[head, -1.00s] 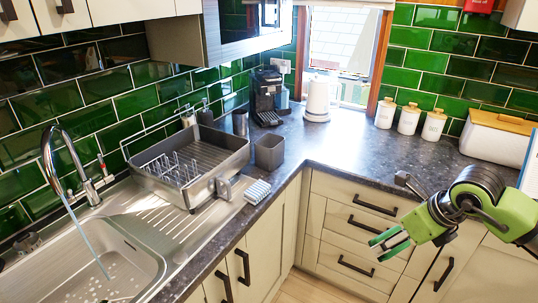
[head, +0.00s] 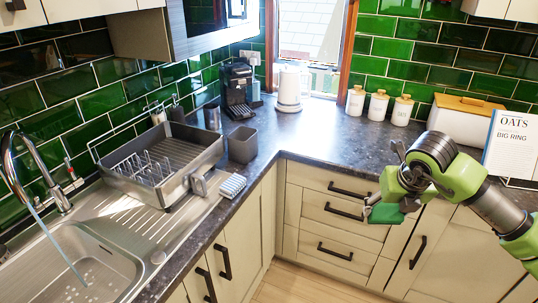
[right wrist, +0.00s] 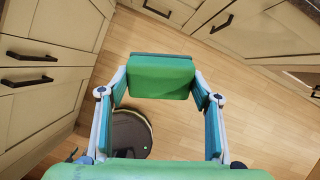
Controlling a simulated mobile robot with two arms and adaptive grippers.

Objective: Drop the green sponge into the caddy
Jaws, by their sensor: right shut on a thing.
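The green sponge (right wrist: 162,77) is a block held between the two fingers of my right gripper (right wrist: 160,88), seen in the right wrist view. In the head view my right gripper (head: 384,203) is at the right, in front of the cream drawers, with the sponge (head: 386,214) showing partly below it. A grey open-topped square container (head: 242,145), which looks like the caddy, stands on the dark worktop beside the dish rack, left of and farther back than the gripper. Its inside is only partly seen. My left gripper is not in view.
A dish rack (head: 186,140) stands by the sink (head: 85,262); water runs from the tap. A striped block (head: 232,186) lies near the worktop edge. A coffee machine (head: 238,92) and kettle (head: 289,88) stand behind. A round dark disc (right wrist: 130,135) is on the floor.

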